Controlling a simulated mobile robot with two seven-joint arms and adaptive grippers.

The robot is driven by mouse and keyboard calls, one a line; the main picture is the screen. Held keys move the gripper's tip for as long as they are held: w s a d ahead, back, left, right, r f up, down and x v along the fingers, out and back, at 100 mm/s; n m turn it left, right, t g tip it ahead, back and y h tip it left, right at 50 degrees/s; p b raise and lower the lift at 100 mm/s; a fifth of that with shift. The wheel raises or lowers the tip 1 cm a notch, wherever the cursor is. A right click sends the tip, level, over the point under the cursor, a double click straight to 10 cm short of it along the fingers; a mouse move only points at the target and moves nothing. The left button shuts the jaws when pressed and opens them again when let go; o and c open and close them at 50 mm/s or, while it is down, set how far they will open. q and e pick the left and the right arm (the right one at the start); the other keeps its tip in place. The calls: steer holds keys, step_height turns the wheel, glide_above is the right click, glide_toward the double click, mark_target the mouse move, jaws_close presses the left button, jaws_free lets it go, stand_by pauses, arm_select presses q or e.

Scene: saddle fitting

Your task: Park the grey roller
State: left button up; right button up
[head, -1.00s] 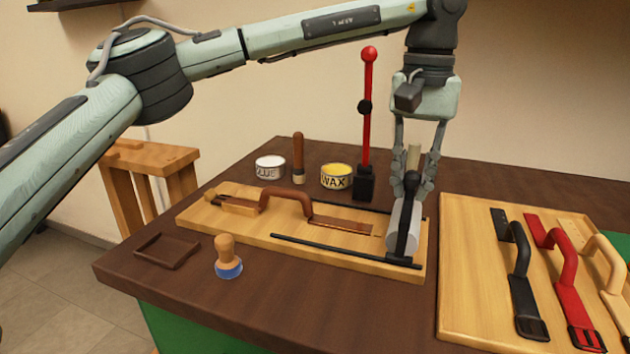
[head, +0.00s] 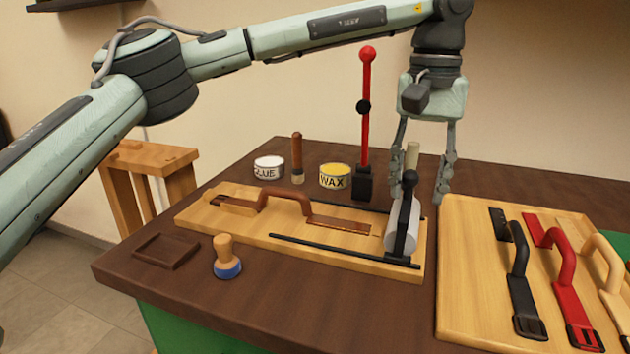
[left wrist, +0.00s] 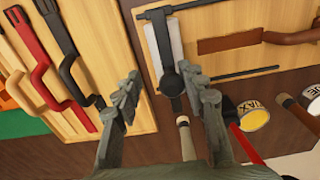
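In the left wrist view my left gripper (left wrist: 161,92) is open, with a gap between the fingers and the handle parts. My right gripper is not in view.
A brown strap with a raised handle (head: 290,198) lies on the board between black rails (head: 340,254). A red lever (head: 366,120), a wax tin (head: 335,176) and a glue tin (head: 269,168) stand behind. A tray of straps (head: 465,290) is at right. A stamp (head: 226,258) stands front left.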

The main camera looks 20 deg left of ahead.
arm_select(q)
steer(key=shift+w+a+r, duration=0.1)
steer(key=shift+r, duration=2.9)
